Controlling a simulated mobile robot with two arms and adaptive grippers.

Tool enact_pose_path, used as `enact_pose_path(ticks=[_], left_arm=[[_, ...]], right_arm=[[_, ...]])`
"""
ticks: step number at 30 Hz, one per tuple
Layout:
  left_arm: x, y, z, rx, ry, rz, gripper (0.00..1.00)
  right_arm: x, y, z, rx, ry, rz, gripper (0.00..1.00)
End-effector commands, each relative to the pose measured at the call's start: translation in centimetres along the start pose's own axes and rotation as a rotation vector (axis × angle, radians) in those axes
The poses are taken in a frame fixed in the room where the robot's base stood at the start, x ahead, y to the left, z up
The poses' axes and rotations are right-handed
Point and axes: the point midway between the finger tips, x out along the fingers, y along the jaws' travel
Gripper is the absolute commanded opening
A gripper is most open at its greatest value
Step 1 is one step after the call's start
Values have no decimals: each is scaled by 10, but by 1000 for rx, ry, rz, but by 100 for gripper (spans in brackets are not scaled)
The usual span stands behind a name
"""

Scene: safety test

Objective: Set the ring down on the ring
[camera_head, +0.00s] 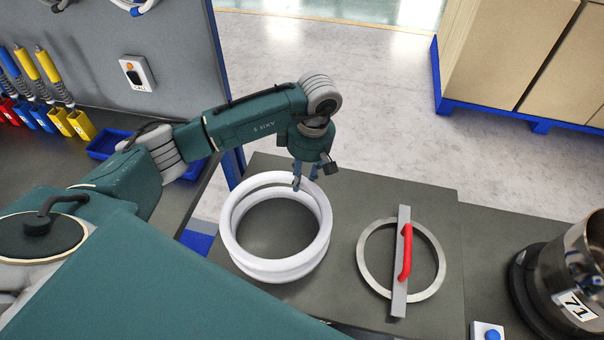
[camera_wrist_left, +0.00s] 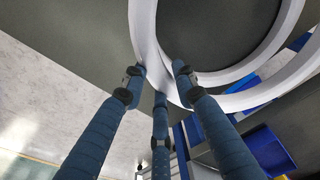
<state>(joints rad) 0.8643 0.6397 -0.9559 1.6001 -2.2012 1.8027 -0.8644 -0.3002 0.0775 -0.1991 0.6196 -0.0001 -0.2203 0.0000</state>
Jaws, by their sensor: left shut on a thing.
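Two white rings show in the head view. My left gripper (camera_head: 297,180) is shut on the far right rim of the upper ring (camera_head: 257,179). In the left wrist view, the fingers (camera_wrist_left: 159,84) close around the rim of the held ring (camera_wrist_left: 143,28). A second white arc (camera_wrist_left: 262,57) shows beside it, partly overlapped. My right gripper is not in view.
The rings are over a dark grey table (camera_head: 345,200). To the right lies a metal ring with a bar and red handle (camera_head: 405,253). A metal pot (camera_head: 565,275) marked 71 and a blue button box (camera_head: 487,332) are further right. Blue bins (camera_head: 108,145) stand left.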

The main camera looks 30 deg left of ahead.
Motion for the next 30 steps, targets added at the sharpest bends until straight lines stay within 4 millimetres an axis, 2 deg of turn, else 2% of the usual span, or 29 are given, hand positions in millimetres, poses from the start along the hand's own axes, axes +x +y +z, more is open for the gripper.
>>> enact_pose_path(ticks=[21,30], left_arm=[[36,1,4,0,0,0,0],[40,1,5,0,-1,0,0]], right_arm=[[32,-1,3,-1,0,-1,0],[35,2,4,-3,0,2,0]])
